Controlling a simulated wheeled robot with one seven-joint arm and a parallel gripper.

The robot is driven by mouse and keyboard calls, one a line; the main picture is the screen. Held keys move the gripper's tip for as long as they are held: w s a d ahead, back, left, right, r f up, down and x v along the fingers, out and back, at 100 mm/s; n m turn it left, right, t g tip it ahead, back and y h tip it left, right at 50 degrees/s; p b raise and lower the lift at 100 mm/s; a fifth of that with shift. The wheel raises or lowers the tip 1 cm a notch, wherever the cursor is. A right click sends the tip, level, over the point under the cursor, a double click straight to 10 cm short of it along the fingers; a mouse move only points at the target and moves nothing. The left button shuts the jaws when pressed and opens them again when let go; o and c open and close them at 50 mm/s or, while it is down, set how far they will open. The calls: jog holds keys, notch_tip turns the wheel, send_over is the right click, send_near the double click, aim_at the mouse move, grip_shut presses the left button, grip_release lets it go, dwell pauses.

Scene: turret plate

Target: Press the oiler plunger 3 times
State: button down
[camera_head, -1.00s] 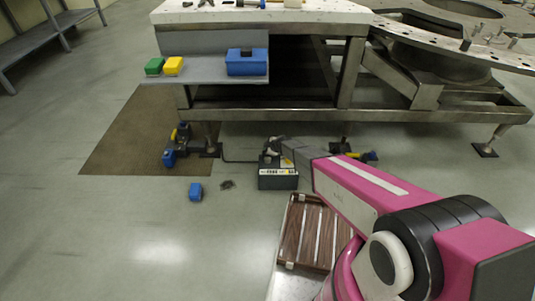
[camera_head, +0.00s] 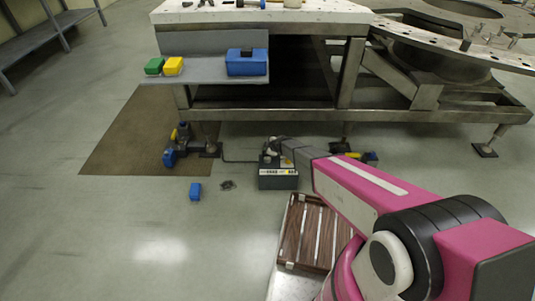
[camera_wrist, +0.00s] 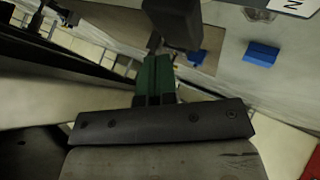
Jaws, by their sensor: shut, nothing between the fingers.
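The oiler appears to be the dark box with a pale lettered label (camera_head: 278,182), standing on the floor in front of the bench. Its plunger is not clearly visible in the head view, where my arm's end covers part of the box's top. My gripper (camera_wrist: 155,66) is shut and empty, its green fingers together in the wrist view. In the head view my arm's end reaches over the top of the box. A dark block (camera_wrist: 172,20) is close to the fingertips in the wrist view; I cannot tell whether it is the plunger or whether they touch.
A steel-framed bench (camera_head: 350,75) stands behind the box. A slatted brown tray (camera_head: 312,232) lies in front of it. A small blue block (camera_head: 195,191) is on the floor to the left, also in the wrist view (camera_wrist: 261,54). The floor at left front is clear.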

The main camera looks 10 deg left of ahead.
jog(key=shift+f, duration=0.15)
dwell(0.6)
jog(key=shift+f, duration=0.3)
jog(key=shift+f, duration=1.05)
dwell(1.3)
jog(key=shift+r, duration=0.1)
dwell(0.3)
jog(key=shift+r, duration=1.4)
jog(key=shift+r, duration=0.15)
jog(key=shift+r, duration=2.35)
